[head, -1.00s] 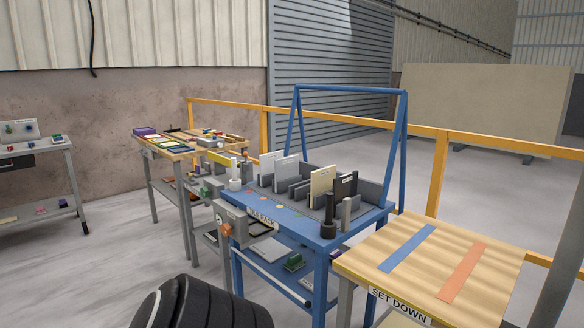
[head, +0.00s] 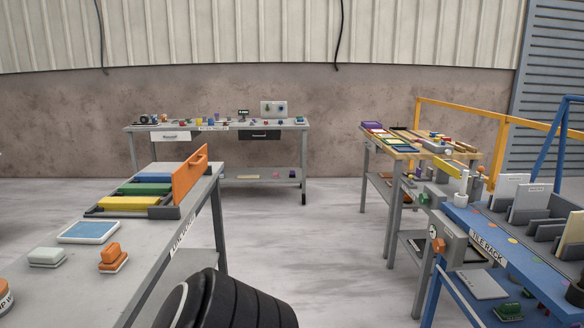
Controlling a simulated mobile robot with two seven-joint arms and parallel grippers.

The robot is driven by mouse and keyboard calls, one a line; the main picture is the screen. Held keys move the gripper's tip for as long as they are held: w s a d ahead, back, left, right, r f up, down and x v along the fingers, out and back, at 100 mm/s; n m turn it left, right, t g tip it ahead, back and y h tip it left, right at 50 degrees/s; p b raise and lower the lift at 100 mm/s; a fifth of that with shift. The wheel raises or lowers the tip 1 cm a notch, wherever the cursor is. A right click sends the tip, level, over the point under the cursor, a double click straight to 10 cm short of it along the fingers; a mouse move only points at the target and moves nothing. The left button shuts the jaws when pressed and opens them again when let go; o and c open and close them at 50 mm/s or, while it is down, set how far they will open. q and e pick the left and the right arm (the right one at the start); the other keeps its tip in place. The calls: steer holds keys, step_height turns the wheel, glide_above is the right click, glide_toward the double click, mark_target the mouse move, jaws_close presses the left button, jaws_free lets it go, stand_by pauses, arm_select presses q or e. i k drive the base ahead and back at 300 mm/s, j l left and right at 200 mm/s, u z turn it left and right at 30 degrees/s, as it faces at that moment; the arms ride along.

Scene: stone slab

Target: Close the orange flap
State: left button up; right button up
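The orange flap (head: 190,174) is an upright orange panel with a small handle or cutout at its top right. It stands raised at the right end of a low dark rack (head: 168,212) on the grey bench at left. Blue, green and yellow blocks lie in rows in the rack beside the flap. The flap's lower edge is partly hidden by the rack. Neither of my grippers is in view.
The grey bench (head: 60,290) also holds a blue-topped pad (head: 90,231), a pale block (head: 47,257) and an orange block (head: 113,256). A blue tile rack table (head: 530,262) stands at right. Open floor (head: 310,240) lies between them.

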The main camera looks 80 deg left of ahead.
mark_target(184, 178)
steer(key=u, duration=3.2)
steer(key=i+l+z, duration=0.25)
steer(key=l, duration=0.3)
steer(key=i+l+z, duration=0.3)
steer(key=i+l, duration=0.2)
steer(key=i+l+u, duration=0.1)
steer(key=i, duration=0.45)
steer(key=i+l+u, duration=0.15)
steer(key=i, duration=0.4)
steer(key=i+u, duration=0.2)
steer(key=u, duration=0.15)
steer(key=i+u, duration=0.45)
steer(key=u, duration=0.2)
